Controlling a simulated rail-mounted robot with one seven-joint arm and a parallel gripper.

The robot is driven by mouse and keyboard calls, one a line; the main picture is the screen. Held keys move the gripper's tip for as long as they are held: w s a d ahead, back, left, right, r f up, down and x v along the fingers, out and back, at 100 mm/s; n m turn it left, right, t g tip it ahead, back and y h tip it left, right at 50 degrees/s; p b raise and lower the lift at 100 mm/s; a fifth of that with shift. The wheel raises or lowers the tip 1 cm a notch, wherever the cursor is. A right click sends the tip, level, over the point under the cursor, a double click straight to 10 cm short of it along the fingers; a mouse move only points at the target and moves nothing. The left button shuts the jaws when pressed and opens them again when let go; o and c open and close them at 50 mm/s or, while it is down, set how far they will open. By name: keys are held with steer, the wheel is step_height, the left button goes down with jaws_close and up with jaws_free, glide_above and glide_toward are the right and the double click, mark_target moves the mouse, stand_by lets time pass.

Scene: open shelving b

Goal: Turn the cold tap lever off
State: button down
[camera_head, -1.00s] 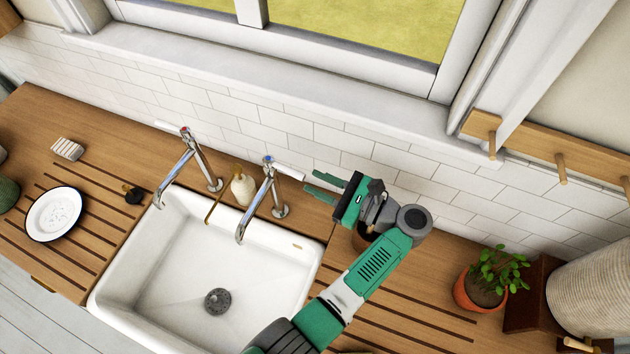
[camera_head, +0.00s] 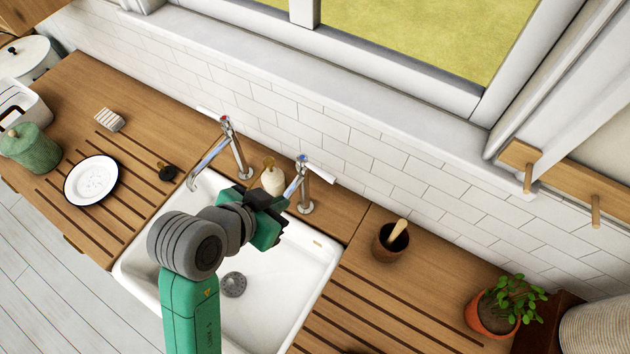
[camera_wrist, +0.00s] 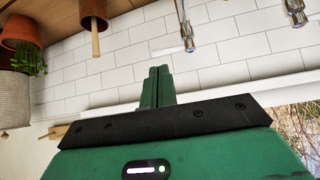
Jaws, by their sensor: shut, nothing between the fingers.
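The cold tap (camera_head: 302,185) is the chrome one with a blue mark, at the back right of the sink. Its white lever (camera_head: 322,167) points right, along the wall. In the wrist view the cold tap (camera_wrist: 183,14) hangs upside down, with its lever (camera_wrist: 167,51) pointing left. My gripper (camera_head: 267,212) is over the back of the sink, in front and left of the cold tap. Its fingers (camera_wrist: 157,84) are shut and empty in the wrist view, below the lever in that picture. No contact with the lever shows. The cold spout is partly hidden behind my gripper.
The hot tap (camera_head: 238,152), with a red mark, stands left. A soap bottle (camera_head: 272,180) stands between the taps, close behind my gripper. A brown pot with a wooden handle (camera_head: 391,243) and a potted plant (camera_head: 495,311) are right. The white sink (camera_head: 305,270) lies below.

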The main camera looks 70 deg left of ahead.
mark_target(323, 177)
steer(key=w+a+r+p+x, duration=0.1)
steer(key=x, duration=1.2)
steer(key=shift+w, duration=0.2)
steer(key=shift+w+a+r, duration=0.1)
steer(key=shift+r, duration=0.05)
steer(key=shift+w+a+p, duration=0.2)
steer(key=shift+w+p, duration=0.2)
steer(key=shift+w, duration=0.1)
steer(key=shift+f, duration=0.35)
